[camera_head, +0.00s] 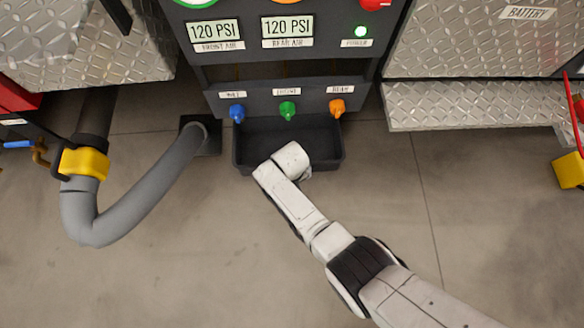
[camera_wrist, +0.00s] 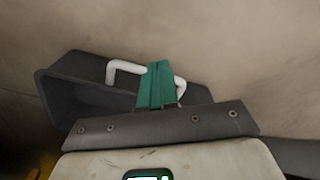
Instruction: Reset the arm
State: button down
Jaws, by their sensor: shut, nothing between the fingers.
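My arm (camera_head: 305,212) reaches up from the lower right in the head view. Its white end lies over the front edge of a dark open tray (camera_head: 240,150) at the foot of the pump panel (camera_head: 290,75). My fingers are hidden from the head view. In the wrist view, the green fingers of my gripper (camera_wrist: 158,75) are together with nothing between them. A white bent bar (camera_wrist: 125,67) shows on both sides of them, and I cannot tell whether they touch it. The dark tray also shows behind them in the wrist view (camera_wrist: 65,95).
The panel carries blue (camera_head: 237,112), green (camera_head: 287,110) and orange (camera_head: 337,107) knobs. A grey hose (camera_head: 140,205) with a yellow collar (camera_head: 83,163) curves across the left. A metal step (camera_head: 475,108) stands to the right. The floor in front is clear.

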jog(key=shift+r, duration=0.3)
dwell(0.4)
jog(key=s+d+r+m, duration=0.2)
jog(key=s+d+r, duration=0.2)
jog(key=d, duration=0.4)
jog(key=s+d+r+m, duration=0.1)
jog(key=s+d+r, duration=0.25)
jog(key=d, duration=0.45)
jog(key=s+d+r+m+t, duration=0.1)
jog(key=s+d+r+m, duration=0.1)
jog(key=s+d+r, duration=0.45)
jog(key=s+d+r+m, duration=0.1)
jog(key=s+d+r, duration=0.2)
jog(key=s+r, duration=0.6)
notch_tip(320, 180, up, 32)
jog(key=w+p, duration=0.1)
jog(key=p, duration=3)
jog(key=shift+w+a+f+p, duration=0.15)
jog(key=shift+w+a+p, duration=0.15)
jog(key=shift+a+p, duration=0.05)
jog(key=shift+a, duration=0.1)
